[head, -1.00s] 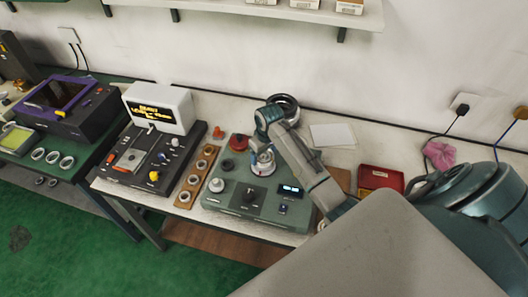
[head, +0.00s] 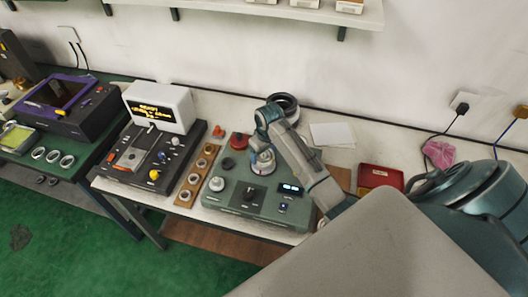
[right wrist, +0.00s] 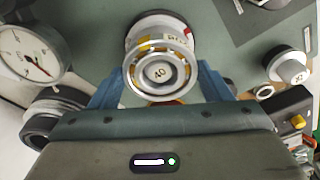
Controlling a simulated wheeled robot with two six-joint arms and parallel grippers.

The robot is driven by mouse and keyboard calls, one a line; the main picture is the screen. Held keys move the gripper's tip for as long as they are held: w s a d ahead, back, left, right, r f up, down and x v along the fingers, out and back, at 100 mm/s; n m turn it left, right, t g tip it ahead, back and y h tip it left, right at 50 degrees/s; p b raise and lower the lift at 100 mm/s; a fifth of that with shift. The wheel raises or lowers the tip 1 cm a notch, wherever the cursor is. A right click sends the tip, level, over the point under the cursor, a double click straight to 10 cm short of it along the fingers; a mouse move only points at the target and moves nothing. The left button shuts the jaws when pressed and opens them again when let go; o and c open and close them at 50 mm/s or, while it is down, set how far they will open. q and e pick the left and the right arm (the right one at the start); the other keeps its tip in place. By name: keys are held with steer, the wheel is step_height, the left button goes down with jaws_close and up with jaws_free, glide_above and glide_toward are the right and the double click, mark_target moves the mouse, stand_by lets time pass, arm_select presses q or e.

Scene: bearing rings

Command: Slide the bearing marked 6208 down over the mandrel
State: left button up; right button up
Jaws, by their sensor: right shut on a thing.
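In the head view my right gripper (head: 262,148) reaches down over the grey-green fixture (head: 221,197). In the right wrist view its two blue fingers (right wrist: 160,84) are shut on the sides of a shiny metal bearing ring (right wrist: 133,82). The round mandrel face marked 40 (right wrist: 158,73) shows in the middle of the ring's bore. The ring looks centred on the mandrel; how far down it sits cannot be told. Behind it is a pale round part with yellow marks and a partly hidden label. No 6208 marking is readable. My left gripper is out of view.
A wooden strip with several rings (head: 190,180) lies left of the fixture. A dark machine with a white display (head: 157,108) stands further left. Large dark rings (head: 285,104) lie behind my right arm. A red tray (head: 380,177) is at the right. A dial gauge (right wrist: 30,52) is near the left finger.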

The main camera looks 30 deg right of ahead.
steer(key=shift+f, duration=0.45)
steer(key=o, duration=1.4)
step_height(320, 180, up, 11)
steer(key=s+b, duration=0.1)
steer(key=b, duration=0.2)
steer(key=shift+s, duration=0.2)
steer(key=shift+f, duration=0.15)
